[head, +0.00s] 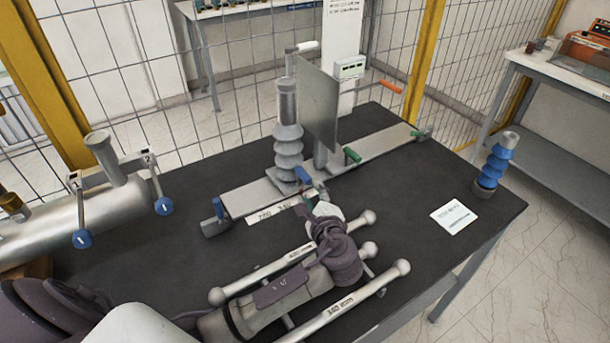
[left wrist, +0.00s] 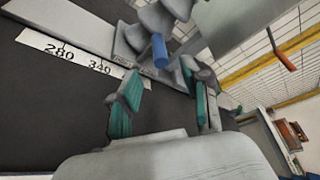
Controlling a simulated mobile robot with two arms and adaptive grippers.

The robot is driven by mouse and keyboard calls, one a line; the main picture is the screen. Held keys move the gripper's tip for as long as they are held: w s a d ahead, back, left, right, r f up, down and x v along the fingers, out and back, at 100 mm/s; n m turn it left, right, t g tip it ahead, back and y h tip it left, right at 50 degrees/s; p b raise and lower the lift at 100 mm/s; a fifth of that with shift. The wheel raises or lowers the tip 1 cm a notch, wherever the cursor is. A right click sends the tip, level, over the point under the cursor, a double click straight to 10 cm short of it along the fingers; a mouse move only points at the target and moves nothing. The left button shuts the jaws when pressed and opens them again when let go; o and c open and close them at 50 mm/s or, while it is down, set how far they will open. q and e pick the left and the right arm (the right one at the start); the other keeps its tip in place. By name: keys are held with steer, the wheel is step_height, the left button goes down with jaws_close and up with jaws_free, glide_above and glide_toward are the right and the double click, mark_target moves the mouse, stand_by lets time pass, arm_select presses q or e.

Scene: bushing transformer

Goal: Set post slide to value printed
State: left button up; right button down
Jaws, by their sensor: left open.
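A grey ribbed post (head: 287,135) stands upright on a slide on the long grey rail (head: 375,148). A blue handle (head: 302,175) is at the slide's foot. A number strip (head: 268,214) lies along the rail's front; in the left wrist view the strip (left wrist: 62,50) reads 280 and 340, its right part hidden. A white printed card (head: 455,216) lies at the table's right; its text is too small to read. My left gripper (head: 312,197) is open near the slide. In the left wrist view the blue handle (left wrist: 160,50) shows beyond the open fingers (left wrist: 166,100), apparently untouched.
A grey upright plate (head: 318,105) stands beside the post, with a green handle (head: 352,155) near its foot. A blue ribbed insulator (head: 495,162) stands at the right edge. A tank with numbered levers (head: 110,190) is at left.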

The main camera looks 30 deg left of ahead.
mark_target(307, 182)
arm_select(q)
steer(key=x, duration=0.8)
steer(key=shift+w+a+f+p, duration=0.15)
steer(key=shift+a+p, duration=0.05)
steer(key=shift+p, duration=0.2)
jaws_close()
